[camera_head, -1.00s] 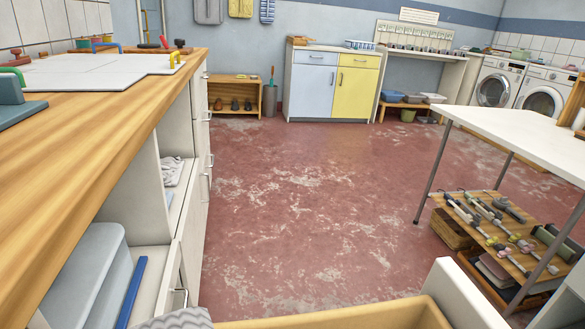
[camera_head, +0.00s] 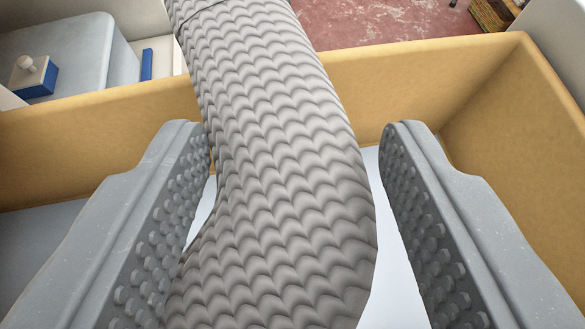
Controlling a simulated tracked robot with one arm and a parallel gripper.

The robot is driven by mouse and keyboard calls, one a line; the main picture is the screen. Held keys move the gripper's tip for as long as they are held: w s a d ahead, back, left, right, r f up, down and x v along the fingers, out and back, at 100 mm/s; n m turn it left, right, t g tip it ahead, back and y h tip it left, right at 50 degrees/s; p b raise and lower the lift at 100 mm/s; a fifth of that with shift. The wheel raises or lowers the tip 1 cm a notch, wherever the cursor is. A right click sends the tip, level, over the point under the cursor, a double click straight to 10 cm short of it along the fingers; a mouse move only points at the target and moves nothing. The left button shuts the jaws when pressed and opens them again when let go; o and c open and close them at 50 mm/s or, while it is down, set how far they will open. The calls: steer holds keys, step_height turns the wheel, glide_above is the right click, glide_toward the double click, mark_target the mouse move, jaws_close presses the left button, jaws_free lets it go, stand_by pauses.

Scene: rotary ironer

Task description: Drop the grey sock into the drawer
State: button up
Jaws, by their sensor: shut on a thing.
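The grey sock (camera_head: 275,170), knitted with a wavy ribbed pattern, stands large in the middle of the view. It runs from the top edge down between the fingers and bends toward the lower left. My gripper (camera_head: 295,135) is shut on the sock, with one studded grey finger on each side of it. The open drawer (camera_head: 430,70) has tan wooden walls and a pale floor (camera_head: 395,285). The sock and fingers appear above its inside. The sock hides much of the drawer's floor and part of its far wall.
A grey rounded box (camera_head: 60,50) lies beyond the drawer's far wall at the upper left. A small blue and white item (camera_head: 33,75) is in front of it. The red floor (camera_head: 375,20) shows at the top right, with a wicker basket (camera_head: 492,12) at the edge.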

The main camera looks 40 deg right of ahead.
steer(key=shift+f, duration=0.1)
steer(key=o, duration=1.3)
steer(key=shift+s, duration=0.1)
steer(key=shift+c, duration=0.2)
steer(key=p+v, duration=0.2)
steer(key=v, duration=1.1)
steer(key=shift+s+a, duration=0.25)
steer(key=shift+a, duration=0.05)
